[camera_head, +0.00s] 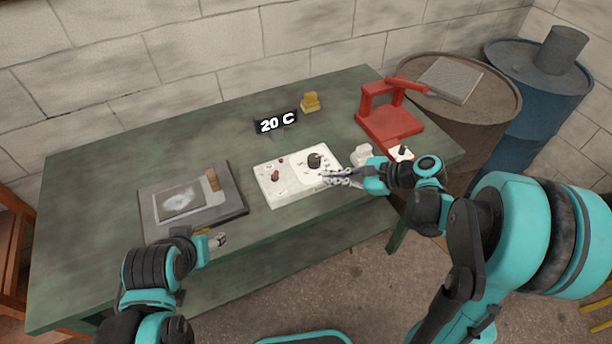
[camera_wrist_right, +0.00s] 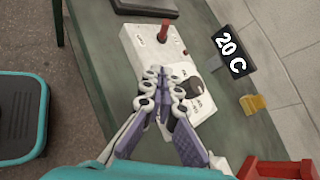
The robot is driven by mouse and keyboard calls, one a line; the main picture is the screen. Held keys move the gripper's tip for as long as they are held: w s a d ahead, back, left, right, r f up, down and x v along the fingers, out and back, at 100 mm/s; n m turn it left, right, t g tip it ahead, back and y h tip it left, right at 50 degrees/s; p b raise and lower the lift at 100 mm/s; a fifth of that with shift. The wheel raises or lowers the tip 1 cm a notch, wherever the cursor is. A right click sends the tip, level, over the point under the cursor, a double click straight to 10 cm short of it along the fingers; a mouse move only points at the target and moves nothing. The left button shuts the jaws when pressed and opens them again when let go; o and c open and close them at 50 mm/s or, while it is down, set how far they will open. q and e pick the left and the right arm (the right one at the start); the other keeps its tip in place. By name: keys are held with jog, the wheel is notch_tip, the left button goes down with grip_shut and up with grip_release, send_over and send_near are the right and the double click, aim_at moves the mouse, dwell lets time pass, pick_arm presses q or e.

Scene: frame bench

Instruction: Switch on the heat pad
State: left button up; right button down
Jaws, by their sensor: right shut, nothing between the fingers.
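A white control box (camera_head: 297,188) lies mid-table, with a red switch (camera_head: 275,175) on its left part and a black knob (camera_head: 314,160) on its right part. The red switch (camera_wrist_right: 163,32) and black knob (camera_wrist_right: 183,87) also show in the right wrist view. A black display (camera_head: 276,124) behind the box reads 20 C. A grey flat plate (camera_head: 235,205), perhaps the heat pad, lies at the left with a dark panel on it. My right gripper (camera_head: 328,178) is shut and empty over the box's right end, beside the knob. My left gripper (camera_head: 220,240) is near the table's front edge; its jaws are unclear.
A red stand (camera_head: 388,122) is at the table's right end, with small white items (camera_head: 362,154) in front of it. A yellow block (camera_head: 310,102) sits at the back. Brown (camera_head: 455,130) and blue (camera_head: 520,120) barrels stand right of the table. The back left tabletop is clear.

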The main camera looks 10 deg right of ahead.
aim_at(302, 187)
jog(key=b+x, duration=0.3)
jog(key=x, duration=0.7)
jog(key=shift+f, duration=0.1)
jog(key=shift+w+a+r+b, duration=0.1)
jog(key=shift+a+r+b, duration=0.1)
jog(key=shift+a, duration=0.35)
jog(key=shift+w+a+r+b, duration=0.1)
jog(key=shift+a+r, duration=0.1)
jog(key=shift+a, duration=0.35)
jog(key=shift+w+a+r, duration=0.15)
jog(key=shift+a+r, duration=0.1)
jog(key=shift+a, duration=0.3)
jog(key=shift+r, duration=0.15)
jog(key=shift+w+p, duration=0.15)
jog(key=shift+p, duration=0.2)
